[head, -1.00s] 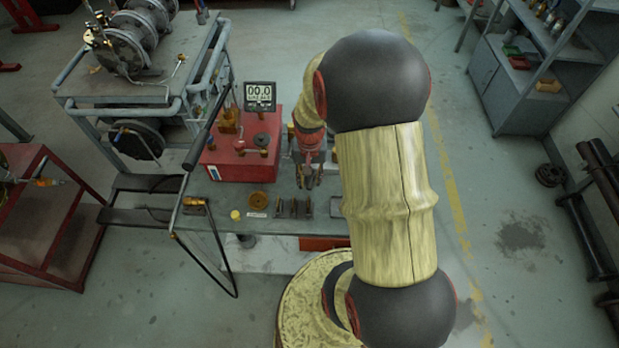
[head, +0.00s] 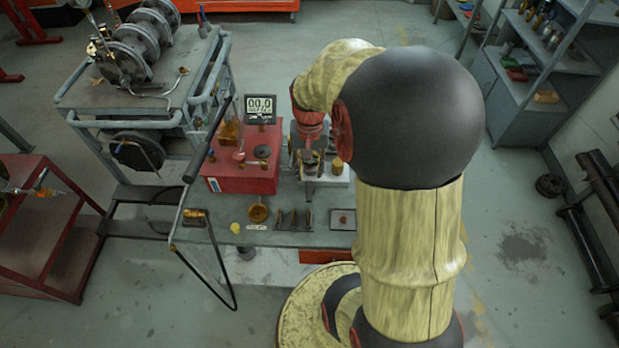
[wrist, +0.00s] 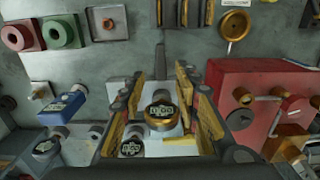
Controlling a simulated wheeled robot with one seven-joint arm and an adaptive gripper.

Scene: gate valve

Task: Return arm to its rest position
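My arm (head: 410,240) reaches up and bends over toward the workbench, its dark elbow large at the centre right in the head view. My gripper (head: 312,165) points down over the bench, beside the red box (head: 242,165). In the wrist view my gripper (wrist: 163,95) has its two fingers well apart, so it is open. A gold-rimmed round cap with a label (wrist: 161,115) shows between the fingers. It seems to lie below them, and I see no finger gripping it. How far the fingers are above the bench I cannot tell.
A gauge display (head: 260,106) stands behind the red box. A brass dish (head: 258,213) and several small upright parts lie on the bench (head: 290,238). A black-handled lever (head: 200,140) rises at the bench's left. A blue block (wrist: 62,105) shows in the wrist view.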

